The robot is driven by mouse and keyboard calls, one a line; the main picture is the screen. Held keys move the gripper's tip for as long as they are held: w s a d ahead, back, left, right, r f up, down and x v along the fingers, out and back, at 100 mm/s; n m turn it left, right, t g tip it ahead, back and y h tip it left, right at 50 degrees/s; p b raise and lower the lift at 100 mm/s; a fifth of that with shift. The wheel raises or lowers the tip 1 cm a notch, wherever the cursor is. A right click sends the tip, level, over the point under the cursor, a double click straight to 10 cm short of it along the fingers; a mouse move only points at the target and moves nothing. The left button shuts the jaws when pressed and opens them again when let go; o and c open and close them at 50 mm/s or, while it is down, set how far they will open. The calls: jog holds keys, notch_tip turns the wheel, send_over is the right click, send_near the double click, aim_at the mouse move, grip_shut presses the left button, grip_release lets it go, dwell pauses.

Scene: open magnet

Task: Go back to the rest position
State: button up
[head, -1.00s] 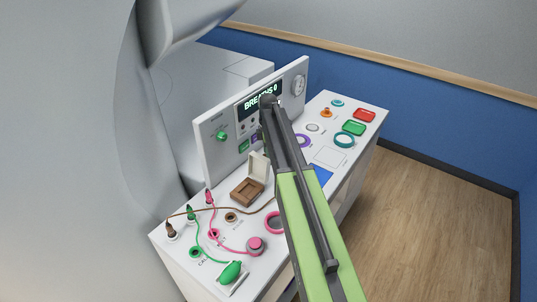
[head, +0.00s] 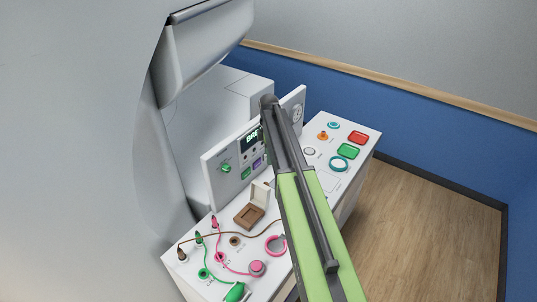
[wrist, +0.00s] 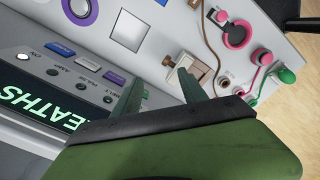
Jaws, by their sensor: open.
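My arm (head: 305,205), green and black, reaches up over the white console in the head view, and its far end stands in front of the console's upright panel (head: 228,168). My gripper (wrist: 160,88) shows in the wrist view with its two green fingers apart and nothing between them. The fingers are seen over the console top, near a small brown box with a pale open lid (wrist: 182,78). I cannot tell the height of the fingers above it. The gripper tips are not clear in the head view.
The console top (head: 205,245) carries cables with plugs, a green bulb (head: 236,292), a pink ring (head: 275,245), and red (head: 357,138) and green (head: 348,151) buttons. A large pale machine (head: 70,150) fills the left. Wood floor (head: 430,215) is clear at the right.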

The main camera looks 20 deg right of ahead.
jog(key=s+a+f+b, duration=0.9)
jog(key=a+f+b, duration=0.1)
jog(key=f+b, duration=0.2)
jog(key=s+a+f+m+b, duration=0.1)
jog(key=s+a+f+m, duration=0.1)
jog(key=s+m, duration=0.5)
jog(key=s+a+f+m+b, duration=0.1)
jog(key=s+a+m+b, duration=0.1)
jog(key=s+m, duration=0.6)
jog(key=shift+s+a+f+m+b, duration=0.3)
jog(key=shift+a+f+m, duration=0.05)
jog(key=shift+m, duration=0.05)
